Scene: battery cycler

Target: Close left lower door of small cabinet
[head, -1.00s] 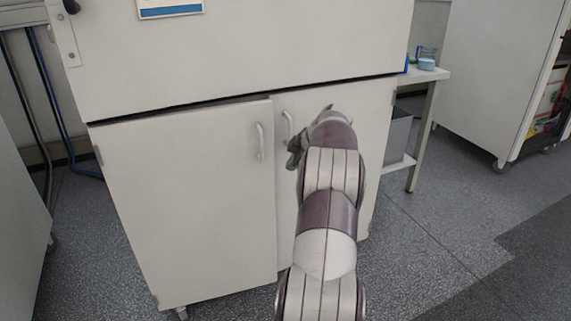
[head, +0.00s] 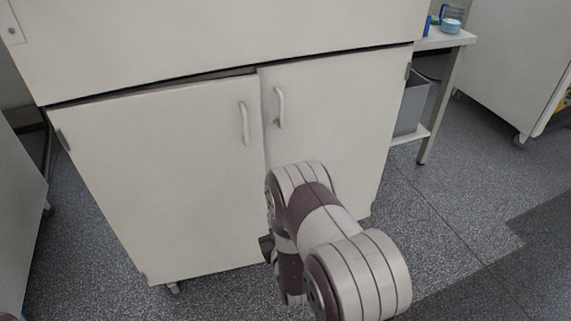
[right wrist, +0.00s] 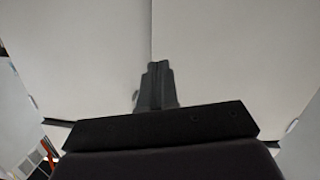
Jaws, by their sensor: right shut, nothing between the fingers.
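The small cabinet's left lower door (head: 165,170) is a plain off-white panel with a vertical handle (head: 244,123) near its right edge. A thin dark gap runs along its top, wider toward the handle side; it looks nearly flush, and whether it is fully shut I cannot tell. The right lower door (head: 335,130) looks shut. My right gripper (right wrist: 157,85) is shut and empty, in front of the pale panels, with a vertical seam beyond its tips. In the head view its dark part (head: 266,248) shows low by the door's lower right corner, mostly behind my arm. My left gripper is out of view.
A side table (head: 445,40) with small blue items stands right of the cabinet, a grey bin (head: 411,105) below it. Another pale cabinet (head: 515,60) is at the far right. A pale unit (head: 18,215) is at the left edge. Speckled floor is free at right.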

